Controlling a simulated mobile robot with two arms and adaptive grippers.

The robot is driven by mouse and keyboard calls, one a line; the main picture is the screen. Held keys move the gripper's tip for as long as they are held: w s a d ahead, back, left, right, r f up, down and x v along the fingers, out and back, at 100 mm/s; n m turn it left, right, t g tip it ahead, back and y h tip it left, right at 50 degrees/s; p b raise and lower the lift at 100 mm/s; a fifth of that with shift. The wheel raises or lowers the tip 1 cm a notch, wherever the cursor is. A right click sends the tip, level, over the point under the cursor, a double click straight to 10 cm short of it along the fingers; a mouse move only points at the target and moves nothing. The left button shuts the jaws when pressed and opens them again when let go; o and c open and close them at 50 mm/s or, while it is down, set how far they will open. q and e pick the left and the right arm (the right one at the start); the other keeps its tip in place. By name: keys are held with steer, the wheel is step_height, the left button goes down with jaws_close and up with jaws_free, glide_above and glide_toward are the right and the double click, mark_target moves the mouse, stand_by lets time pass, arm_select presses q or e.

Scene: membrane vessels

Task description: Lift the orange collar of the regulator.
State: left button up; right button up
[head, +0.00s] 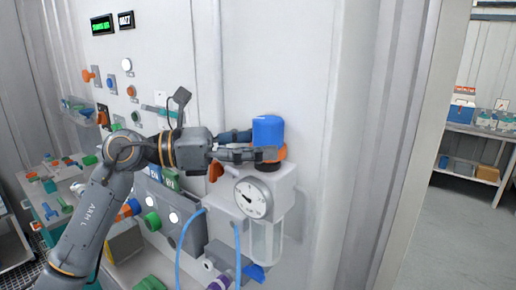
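The regulator (283,183) is a white block on the wall with a round gauge (253,199) and a clear bowl (266,243) below. Its blue knob (268,128) stands upright on top. The orange collar (281,157) sits just under the knob, partly hidden by a finger. My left gripper (254,145) comes in from the left with its fingers spread. The near finger crosses in front of the collar, and the far finger reaches behind the knob. I cannot see whether the fingers touch the collar. My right gripper is not in view.
A grey panel (183,238) with lit buttons and blue hoses (238,250) is left of and below the regulator. Wall switches and buttons (126,65) are at the upper left. The wall right of the regulator is bare. A shelf (470,130) stands far right.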

arm_select(q)
steer(key=o, duration=0.3)
steer(key=shift+r, duration=0.2)
steer(key=shift+o, duration=0.2)
steer(key=shift+f, duration=0.1)
steer(key=s+a, duration=0.2)
steer(key=a, duration=0.9)
steer(key=shift+a, duration=0.4)
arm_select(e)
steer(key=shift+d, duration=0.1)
